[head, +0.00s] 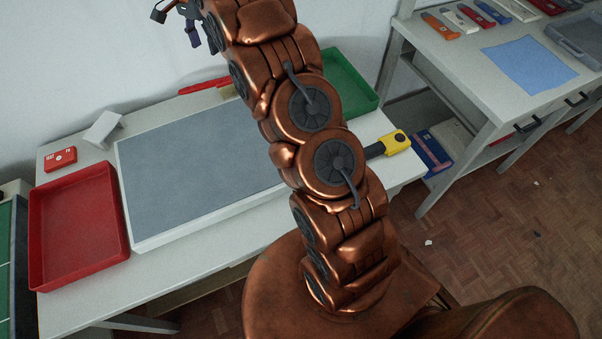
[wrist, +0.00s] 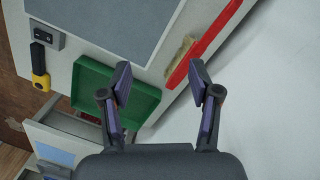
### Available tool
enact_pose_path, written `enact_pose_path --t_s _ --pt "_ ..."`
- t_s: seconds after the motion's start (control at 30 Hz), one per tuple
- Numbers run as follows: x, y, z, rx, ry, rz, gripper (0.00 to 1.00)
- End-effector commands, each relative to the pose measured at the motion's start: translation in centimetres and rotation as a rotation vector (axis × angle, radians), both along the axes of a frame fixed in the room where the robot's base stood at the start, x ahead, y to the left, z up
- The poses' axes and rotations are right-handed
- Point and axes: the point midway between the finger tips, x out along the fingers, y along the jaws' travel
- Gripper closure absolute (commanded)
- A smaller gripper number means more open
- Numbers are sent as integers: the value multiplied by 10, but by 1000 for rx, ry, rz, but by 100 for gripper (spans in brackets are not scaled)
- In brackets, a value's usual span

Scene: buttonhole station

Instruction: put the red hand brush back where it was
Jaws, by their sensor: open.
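The red hand brush (head: 205,86) lies along the back edge of the white table, behind the grey board and near the wall; my arm hides part of it in the head view. In the wrist view the brush (wrist: 205,42) runs slanting from the top right towards my fingers, with tan bristles on its left side. My gripper (wrist: 160,82) is open and empty, with one fingertip appearing close to the brush's near end. I cannot tell whether they touch. In the head view my gripper (head: 176,27) is at the top, above the table's back.
On the table are a grey board (head: 190,165), a red tray (head: 80,230), a green tray (head: 350,82), a small red box (head: 60,158), a white angled piece (head: 102,129) and a yellow-black tool (head: 394,142). A second table (head: 455,70) stands at the right.

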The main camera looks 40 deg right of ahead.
Motion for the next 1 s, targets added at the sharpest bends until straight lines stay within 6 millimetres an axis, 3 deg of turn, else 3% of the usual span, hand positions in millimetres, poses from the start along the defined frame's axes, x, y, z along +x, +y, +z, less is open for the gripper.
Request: enact_pose_path --t_s 0.13,0.5,1.0 --pt "-31 8 23 10 -1 105 38" --pt "-119 26 57 36 8 373 38" --pt "-262 43 69 75 22 732 38"
